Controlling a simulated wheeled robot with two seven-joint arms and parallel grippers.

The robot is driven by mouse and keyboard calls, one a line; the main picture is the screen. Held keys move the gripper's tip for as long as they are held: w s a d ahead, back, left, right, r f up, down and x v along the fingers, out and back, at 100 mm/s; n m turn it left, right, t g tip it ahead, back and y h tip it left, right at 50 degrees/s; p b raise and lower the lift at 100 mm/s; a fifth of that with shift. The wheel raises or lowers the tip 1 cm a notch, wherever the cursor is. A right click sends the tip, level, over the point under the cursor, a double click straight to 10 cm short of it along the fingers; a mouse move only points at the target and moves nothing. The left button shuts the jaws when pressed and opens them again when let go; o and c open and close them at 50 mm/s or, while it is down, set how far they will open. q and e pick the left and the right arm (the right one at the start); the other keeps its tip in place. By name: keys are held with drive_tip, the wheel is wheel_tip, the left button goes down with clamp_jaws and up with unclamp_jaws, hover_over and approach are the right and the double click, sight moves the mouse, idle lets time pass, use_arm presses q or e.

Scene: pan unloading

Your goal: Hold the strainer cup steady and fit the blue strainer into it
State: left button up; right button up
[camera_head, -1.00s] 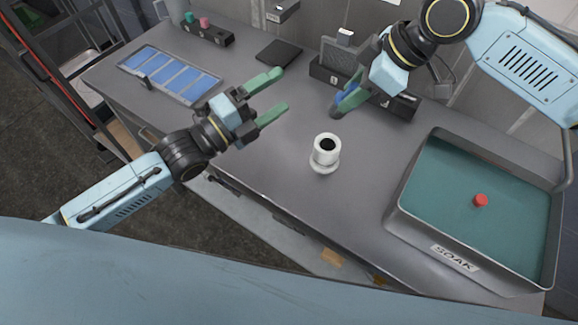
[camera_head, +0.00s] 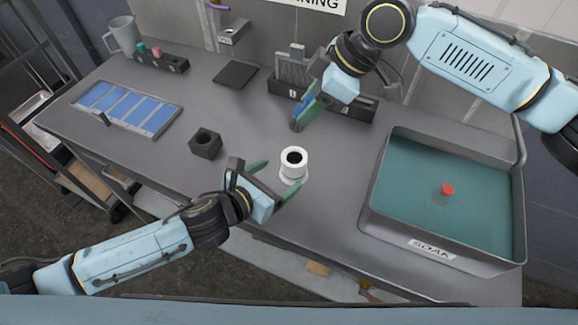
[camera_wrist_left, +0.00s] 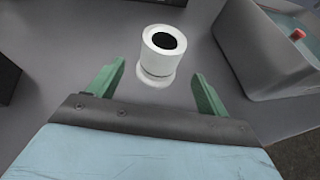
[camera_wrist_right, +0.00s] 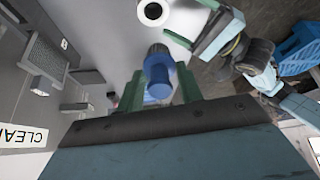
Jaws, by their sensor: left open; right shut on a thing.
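The strainer cup (camera_head: 293,160) is a white cylinder with a flanged foot and a dark round opening. It stands upright on the grey bench, and also shows in the left wrist view (camera_wrist_left: 160,54) and the right wrist view (camera_wrist_right: 154,12). My left gripper (camera_head: 272,180) is open beside the cup; in the left wrist view its green fingers (camera_wrist_left: 158,86) are spread with the cup just beyond and between them. My right gripper (camera_head: 302,108) is shut on the blue strainer (camera_wrist_right: 157,76), held above the bench behind the cup. The strainer's dark end points toward the cup.
The grey sink (camera_head: 372,205) marked SOAK, with teal inside and a red knob, stands right of the cup. A dark block (camera_head: 205,144) sits to the left. A tray with blue panels (camera_head: 127,107) lies farther left. Dark racks (camera_head: 350,107) line the back. Bench around the cup is clear.

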sight(286, 171)
use_arm(q)
drive_tip(key=x, duration=0.7)
drive_tip(key=shift+s, duration=0.1)
drive_tip(key=c, duration=1.1)
use_arm(e)
drive_tip(key=a+f+n+h, duration=0.1)
drive_tip(key=f+n+g+h, duration=0.1)
drive_tip(key=n, duration=0.1)
drive_tip(key=shift+w+a+f, duration=0.1)
drive_tip(key=shift+w+a, duration=0.1)
drive_tip(key=shift+a, duration=0.2)
drive_tip(key=n+h, duration=0.1)
drive_tip(key=a+f+n+h, duration=0.1)
drive_tip(key=n, duration=0.1)
drive_tip(key=shift+f, duration=0.1)
drive_tip(key=shift+d+f, duration=0.1)
drive_tip(key=shift+f, duration=2.05)
